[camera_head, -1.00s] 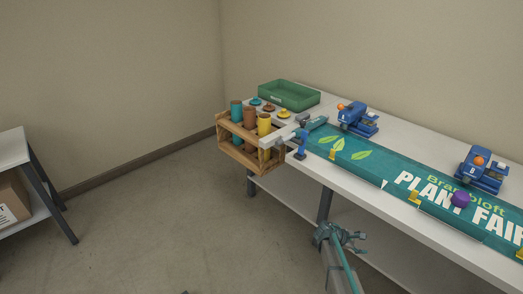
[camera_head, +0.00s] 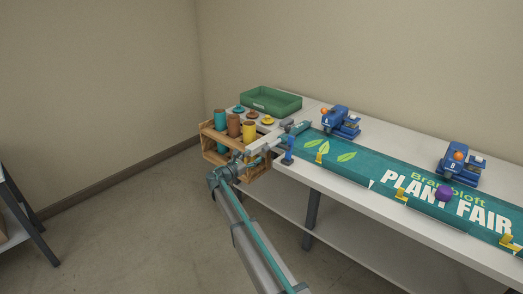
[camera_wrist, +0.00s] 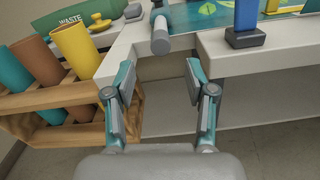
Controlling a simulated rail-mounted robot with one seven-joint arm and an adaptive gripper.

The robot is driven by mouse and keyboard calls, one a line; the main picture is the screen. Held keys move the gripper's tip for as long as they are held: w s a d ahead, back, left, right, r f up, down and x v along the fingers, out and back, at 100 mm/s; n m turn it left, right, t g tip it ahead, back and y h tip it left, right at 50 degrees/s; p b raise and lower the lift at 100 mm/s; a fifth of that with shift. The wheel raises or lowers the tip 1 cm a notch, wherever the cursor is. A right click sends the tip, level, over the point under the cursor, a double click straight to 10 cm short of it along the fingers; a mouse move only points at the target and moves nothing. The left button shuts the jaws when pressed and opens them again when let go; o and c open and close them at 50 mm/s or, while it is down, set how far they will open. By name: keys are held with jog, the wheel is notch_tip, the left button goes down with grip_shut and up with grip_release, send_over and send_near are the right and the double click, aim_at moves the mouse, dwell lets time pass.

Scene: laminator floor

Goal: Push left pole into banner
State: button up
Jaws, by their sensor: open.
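The left pole (camera_head: 267,142) lies at the left end of the table, its grey end sticking out past the front edge. Its far part runs toward a teal sleeve at the left end of the green banner (camera_head: 350,165); how deep it sits I cannot tell. In the wrist view the pole's grey rounded end (camera_wrist: 160,42) is straight ahead, between and beyond my fingertips. My gripper (camera_wrist: 160,76) is open and empty, apart from the pole. In the head view my gripper (camera_head: 243,163) is by the table's front left corner, partly hidden by my arm.
A wooden rack (camera_head: 209,134) with teal, brown and yellow cylinders stands close on the left. A blue upright post (camera_head: 288,152) stands right of the pole. A green waste bin (camera_head: 271,100) and blue machines (camera_head: 341,122) are behind. Yellow clips (camera_head: 319,158) line the banner.

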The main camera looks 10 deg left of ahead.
aim_at(264, 150)
jog(key=p+x, duration=0.2)
jog(key=x, duration=0.7)
jog(key=shift+w+d, duration=0.1)
jog(key=shift+w, duration=0.1)
jog(key=shift+c, duration=0.3)
grip_shut()
